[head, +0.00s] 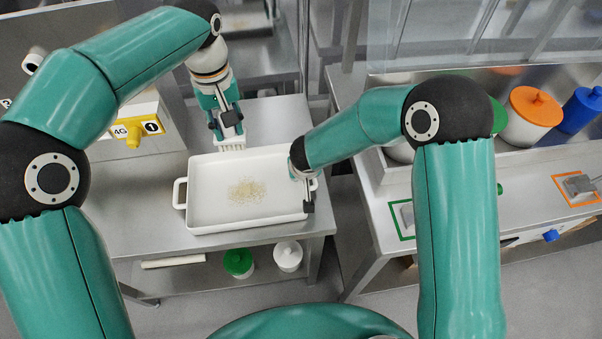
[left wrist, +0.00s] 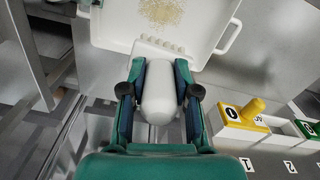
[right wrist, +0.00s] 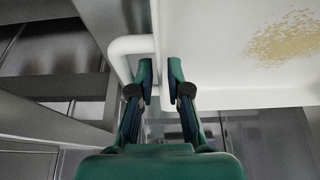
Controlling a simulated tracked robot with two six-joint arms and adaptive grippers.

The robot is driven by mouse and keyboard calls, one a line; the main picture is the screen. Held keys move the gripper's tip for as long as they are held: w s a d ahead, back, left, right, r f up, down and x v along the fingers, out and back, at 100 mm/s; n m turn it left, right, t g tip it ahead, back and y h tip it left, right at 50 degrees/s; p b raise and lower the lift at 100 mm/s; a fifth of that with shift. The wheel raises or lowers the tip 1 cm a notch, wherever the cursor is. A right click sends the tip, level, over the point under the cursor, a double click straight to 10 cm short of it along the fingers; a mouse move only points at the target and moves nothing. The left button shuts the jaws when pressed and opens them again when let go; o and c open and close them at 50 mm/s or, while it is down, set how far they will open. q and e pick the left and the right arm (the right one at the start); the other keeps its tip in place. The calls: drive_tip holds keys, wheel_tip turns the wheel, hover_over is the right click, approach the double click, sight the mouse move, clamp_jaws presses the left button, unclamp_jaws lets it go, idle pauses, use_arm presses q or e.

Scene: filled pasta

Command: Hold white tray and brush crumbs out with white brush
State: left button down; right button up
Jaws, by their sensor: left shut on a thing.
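My left gripper (left wrist: 160,85) is shut on the thick handle of the white brush (left wrist: 158,100). The brush's bristle end (head: 232,145) is at the tray's far edge, beyond the crumbs; I cannot tell if it touches the tray. My right gripper (right wrist: 160,78) is at the tray's right end, one finger on each side of the wall by the loop handle (right wrist: 120,48). Whether its fingers press on the wall is unclear.
A green-lidded jar (head: 239,262) and a white jar (head: 288,256) are on the shelf below. Another bench (head: 375,215) with orange-lidded (head: 535,103) and blue containers stands to the right, across a gap.

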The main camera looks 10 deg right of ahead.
drive_tip(key=shift+w+f, duration=0.15)
drive_tip(key=shift+f, duration=0.15)
clamp_jaws()
idle(1.0)
